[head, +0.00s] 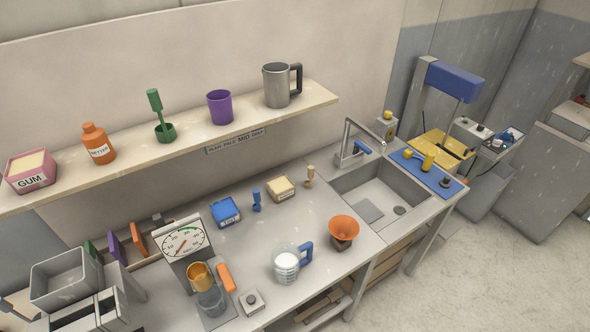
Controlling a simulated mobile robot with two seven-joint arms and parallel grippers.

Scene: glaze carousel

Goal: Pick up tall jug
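A tall grey metal jug (276,86) with a black handle on its right side stands upright near the right end of the wall shelf (318,97). A second, clear jug (286,267) with a blue handle and white contents stands on the counter below. The grey one looks like the tall jug. Nothing touches it, and its handle is in plain sight. I cannot make out either of my grippers in the head view.
On the shelf, a purple cup (219,107) stands left of the grey jug, then a green tool in a holder (163,124), an orange bottle (97,143) and a pink GUM box (31,171). Below are a dial scale (183,243), an orange funnel (344,229) and a sink (385,193).

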